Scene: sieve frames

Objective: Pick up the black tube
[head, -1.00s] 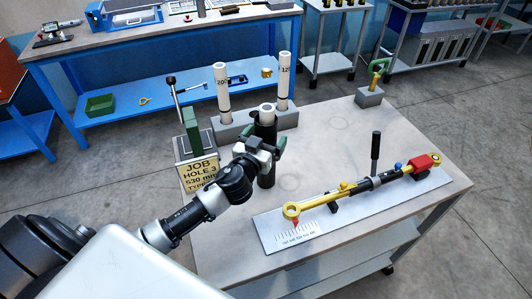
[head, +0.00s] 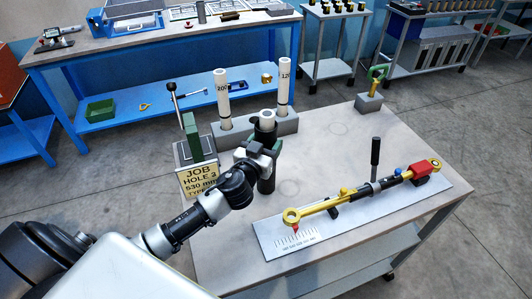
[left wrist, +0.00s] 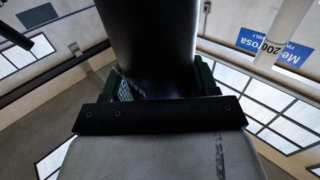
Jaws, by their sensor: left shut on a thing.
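The black tube (head: 266,184) stands upright on the grey table, in front of the grey block that holds the white tubes. A pale end shows inside its top. My left gripper (head: 264,150) is shut around the tube's middle, which hides that part of it. In the left wrist view the black tube (left wrist: 150,45) rises large and close between the green finger pads (left wrist: 165,85). I cannot tell whether its base touches the table. My right gripper is not in view.
Two white tubes (head: 222,100) stand in the grey block (head: 287,123) close behind. A job sign (head: 198,180) and green stand (head: 192,135) are to the left. A white plate (head: 275,239) with a yellow and black rod assembly (head: 350,195) lies right. The table's back middle is clear.

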